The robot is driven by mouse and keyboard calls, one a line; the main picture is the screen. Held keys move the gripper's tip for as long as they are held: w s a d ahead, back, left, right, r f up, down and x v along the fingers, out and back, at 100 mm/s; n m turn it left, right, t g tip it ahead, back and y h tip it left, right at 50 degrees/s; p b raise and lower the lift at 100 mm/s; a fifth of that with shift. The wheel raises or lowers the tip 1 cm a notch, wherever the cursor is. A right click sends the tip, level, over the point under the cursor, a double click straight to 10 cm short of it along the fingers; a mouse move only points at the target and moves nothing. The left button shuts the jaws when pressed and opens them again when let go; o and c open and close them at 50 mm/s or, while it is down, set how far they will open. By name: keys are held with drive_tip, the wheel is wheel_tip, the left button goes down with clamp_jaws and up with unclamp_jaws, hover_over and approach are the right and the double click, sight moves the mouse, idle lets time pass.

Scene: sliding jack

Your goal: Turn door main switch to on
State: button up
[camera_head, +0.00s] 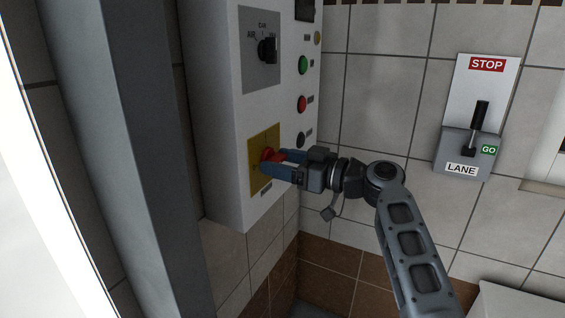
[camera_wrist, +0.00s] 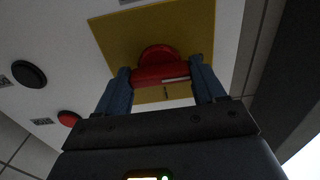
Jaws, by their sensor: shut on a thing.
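A red rotary switch (camera_head: 269,156) sits on a yellow plate (camera_head: 256,180) low on the front of the white control box (camera_head: 232,190). In the wrist view the red switch (camera_wrist: 158,62) stands out from the yellow plate (camera_wrist: 110,32) between my two blue fingers. My gripper (camera_head: 274,160) is shut on the red switch, one finger on each side of it. In the wrist view my gripper (camera_wrist: 163,82) spans the switch's bar, which lies roughly level there. Labels by the switch are too small to read.
A grey plate with a black selector knob (camera_head: 267,50) is above. A LANE lever unit (camera_head: 472,120) hangs on the tiled wall. A grey post (camera_head: 140,110) stands left.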

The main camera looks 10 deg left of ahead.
drive_tip(key=shift+f+m, duration=0.1)
drive_tip(key=shift+m, duration=0.2)
drive_tip(key=m+b, duration=0.2)
drive_tip(key=m, duration=0.6)
drive_tip(key=m+p, duration=0.1)
drive_tip(key=m, duration=0.4)
drive_tip(key=shift+r+p, duration=0.2)
drive_tip(key=shift+p, duration=0.15)
drive_tip(key=shift+f+m+p, duration=0.1)
drive_tip(key=shift+m+p, duration=0.85)
drive_tip(key=shift+m, duration=1.15)
drive_tip(key=o, duration=1)
drive_tip(key=shift+o, duration=0.2)
